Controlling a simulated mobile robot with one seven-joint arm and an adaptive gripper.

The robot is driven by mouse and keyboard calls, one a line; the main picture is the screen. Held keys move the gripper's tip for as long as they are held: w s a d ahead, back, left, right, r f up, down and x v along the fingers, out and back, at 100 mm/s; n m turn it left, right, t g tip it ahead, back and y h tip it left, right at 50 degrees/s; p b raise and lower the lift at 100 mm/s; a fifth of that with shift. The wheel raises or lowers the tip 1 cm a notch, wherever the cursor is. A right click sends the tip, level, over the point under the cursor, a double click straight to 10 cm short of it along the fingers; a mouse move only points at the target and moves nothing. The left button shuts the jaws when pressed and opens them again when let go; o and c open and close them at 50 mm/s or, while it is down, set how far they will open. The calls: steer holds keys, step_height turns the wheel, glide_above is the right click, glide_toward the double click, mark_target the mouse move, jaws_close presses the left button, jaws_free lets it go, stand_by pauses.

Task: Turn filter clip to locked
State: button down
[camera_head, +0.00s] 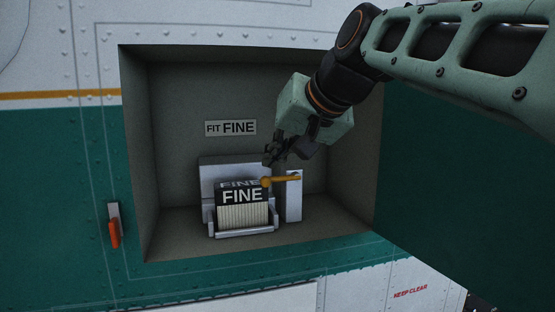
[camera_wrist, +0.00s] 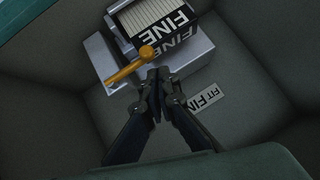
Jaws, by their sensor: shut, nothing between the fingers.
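The filter clip is an orange lever with a round knob (camera_head: 282,180), lying nearly level across the top right of the filter in the head view. It also shows in the wrist view (camera_wrist: 132,66), where the knob end reaches over the filter's edge. The filter (camera_head: 242,205) is a pleated block with a black top marked FINE, seated in a grey metal holder (camera_head: 292,203). My gripper (camera_head: 270,158) is shut and empty, just above and behind the clip's knob. In the wrist view its fingertips (camera_wrist: 158,74) are close beside the clip; I cannot tell whether they touch it.
The holder stands inside a recessed bay (camera_head: 170,150) with a FIT FINE label (camera_head: 231,128) on its back wall. An open green door (camera_head: 440,180) hangs at the right. An orange handle (camera_head: 114,232) is on the outer panel at left. The bay's left side is free.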

steer(key=v, duration=1)
steer(key=s+d+f+g+h, duration=0.1)
steer(key=s+f, duration=0.4)
steer(key=f, duration=0.6)
steer(key=s+d+f+m+g+h+p, duration=0.1)
steer(key=s+d+f, duration=0.4)
steer(key=f, duration=0.6)
steer(key=s+d+f+g+h, duration=0.1)
steer(key=s+d+f+h, duration=0.2)
steer(key=f, duration=0.8)
steer(key=shift+s+d+h+p, duration=0.3)
steer(key=shift+s+d, duration=0.4)
steer(key=shift+s, duration=0.45)
